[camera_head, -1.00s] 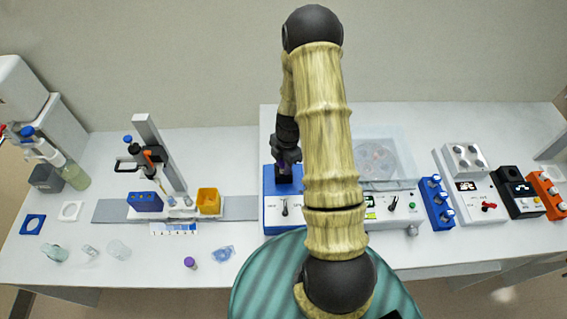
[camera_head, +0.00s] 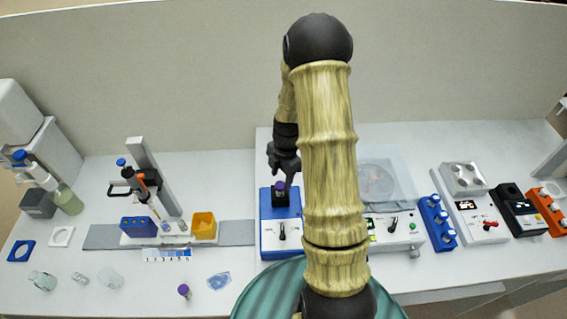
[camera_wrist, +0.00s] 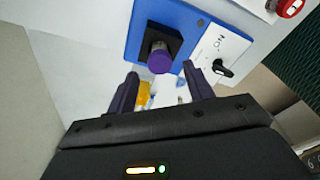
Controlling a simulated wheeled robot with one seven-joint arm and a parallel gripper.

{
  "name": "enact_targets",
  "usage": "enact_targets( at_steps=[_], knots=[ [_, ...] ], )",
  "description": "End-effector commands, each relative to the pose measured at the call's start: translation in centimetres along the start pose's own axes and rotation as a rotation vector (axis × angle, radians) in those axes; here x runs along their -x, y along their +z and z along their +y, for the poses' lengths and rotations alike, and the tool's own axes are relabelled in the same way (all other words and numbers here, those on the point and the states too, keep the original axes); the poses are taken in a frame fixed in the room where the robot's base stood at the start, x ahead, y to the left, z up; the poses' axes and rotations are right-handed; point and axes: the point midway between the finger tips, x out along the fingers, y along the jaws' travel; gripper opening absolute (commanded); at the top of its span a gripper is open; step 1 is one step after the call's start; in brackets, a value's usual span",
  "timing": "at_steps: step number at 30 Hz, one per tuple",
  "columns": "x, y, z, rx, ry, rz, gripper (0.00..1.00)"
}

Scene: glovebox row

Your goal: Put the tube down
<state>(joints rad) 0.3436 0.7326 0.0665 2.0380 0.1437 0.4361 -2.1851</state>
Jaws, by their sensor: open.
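A purple-capped tube (camera_head: 281,187) stands in the black holder (camera_head: 279,199) on the blue device with a white front panel. In the wrist view its purple cap (camera_wrist: 160,61) shows at the black block, just beyond my fingertips. My gripper (camera_head: 283,166) is open and sits a little above and behind the cap. In the wrist view the two fingers of my gripper (camera_wrist: 162,78) are spread with nothing between them. The tube's lower body is hidden in the holder.
Another purple-capped item (camera_head: 184,291) stands at the bench front. A pipette stand (camera_head: 155,190) and yellow box (camera_head: 204,225) are left. A white device with a clear lid (camera_head: 380,185) is close on the right, partly behind my arm. Clear glassware stands front left.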

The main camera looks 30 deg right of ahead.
Motion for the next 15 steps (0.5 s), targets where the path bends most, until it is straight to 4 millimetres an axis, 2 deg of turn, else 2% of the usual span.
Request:
enact_targets(
  at_steps=[9, 15],
  knots=[
    [4.7, 0.1, 0.1, -0.001, 0.005, -0.003, 0.52],
    [6.6, 0.0, 0.1, 0.001, 0.002, -0.001, 0.52]
  ],
)
